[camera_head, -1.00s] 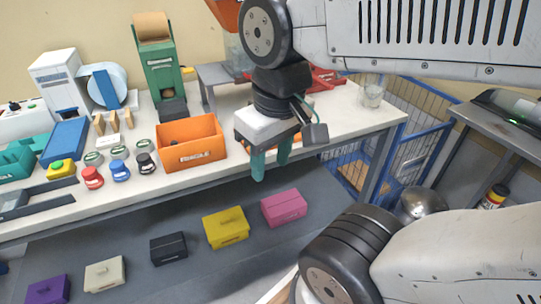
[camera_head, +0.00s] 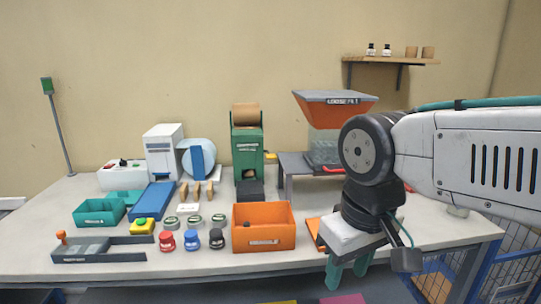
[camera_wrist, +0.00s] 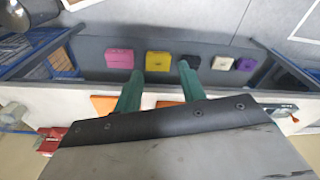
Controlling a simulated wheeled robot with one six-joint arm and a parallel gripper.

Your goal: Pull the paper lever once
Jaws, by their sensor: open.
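The green paper machine (camera_head: 247,160), with a brown paper roll (camera_head: 246,115) on top, stands at the back middle of the table in the head view. A small yellow piece that looks like its lever (camera_head: 270,156) sticks out on its right side. My gripper (camera_head: 347,272) is at the table's front edge, right of the orange bin and well apart from the machine. Its green fingers point down and are spread with nothing between them. They also show in the wrist view (camera_wrist: 160,72). The machine cannot be made out in the wrist view.
An orange bin (camera_head: 263,238) stands in front of the machine. A grey stand (camera_head: 290,165) and an orange hopper (camera_head: 335,112) are to its right. Several coloured jars and a white machine (camera_head: 162,150) are to its left. Coloured boxes, including a pink box (camera_wrist: 120,58), sit below the tabletop.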

